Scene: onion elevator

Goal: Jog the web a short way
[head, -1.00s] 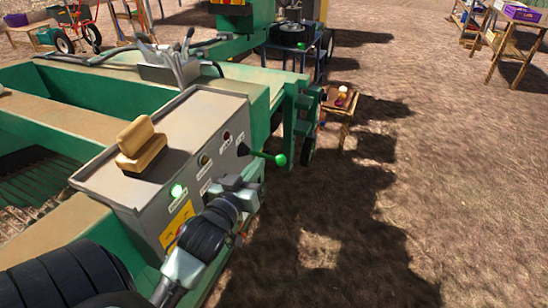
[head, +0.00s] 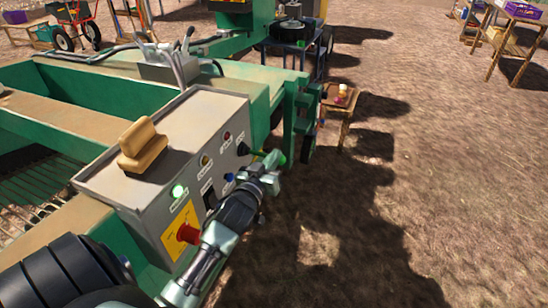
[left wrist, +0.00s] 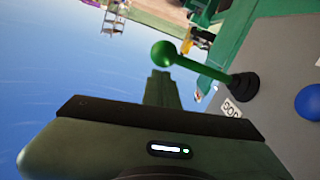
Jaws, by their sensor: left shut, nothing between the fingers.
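The grey control box (head: 150,180) sits on the green machine. A green lever (head: 257,151) with a ball knob sticks out of its right end. My left gripper (head: 270,168) is shut and empty, just in front of the lever. In the left wrist view, the closed fingers (left wrist: 160,82) point towards the green lever (left wrist: 195,65), with the ball just past the tips. I cannot tell whether they touch. A blue button (head: 228,177) is left of the gripper and also shows in the left wrist view (left wrist: 308,102). My right gripper is not in view.
A red button (head: 187,233) on a yellow plate and a lit green lamp (head: 180,190) are on the box front. A tan block (head: 142,147) stands on top. A small wooden table (head: 346,100) stands beyond.

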